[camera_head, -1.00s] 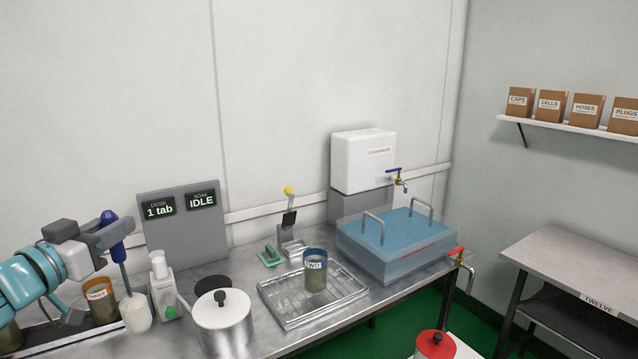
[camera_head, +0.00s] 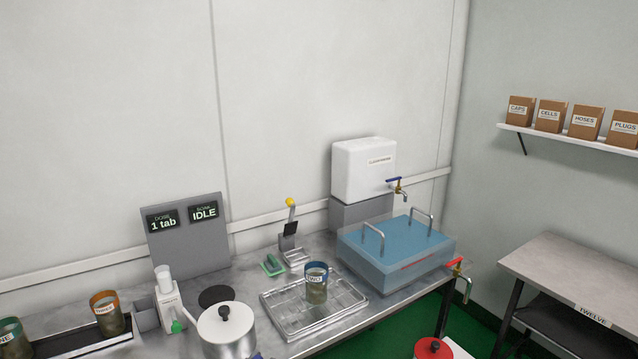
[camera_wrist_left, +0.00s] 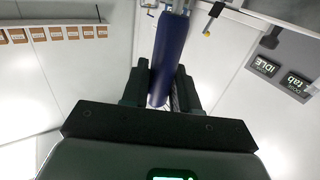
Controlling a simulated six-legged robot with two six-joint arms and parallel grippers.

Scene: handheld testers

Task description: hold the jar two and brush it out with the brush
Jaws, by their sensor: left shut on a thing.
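Jar two (camera_head: 316,288), a brownish jar with a blue rim and a label, stands upright on the wire rack tray (camera_head: 273,309) in the head view. My left gripper (camera_wrist_left: 163,88) shows in the left wrist view, shut on the blue handle of the brush (camera_wrist_left: 170,55). The brush's bristle end is hidden there. In the head view my left arm is out of the picture, apart from a small blue tip at the bottom edge by the steel pot, which may be the brush handle. My right gripper is in neither view.
A steel pot (camera_head: 226,335) stands left of the rack tray. A white pump bottle (camera_head: 169,305) and jar three (camera_head: 107,315) are further left. A lidded blue bath (camera_head: 397,247) and a white tank with a tap (camera_head: 363,166) stand right and behind. A green item (camera_head: 272,266) lies behind the tray.

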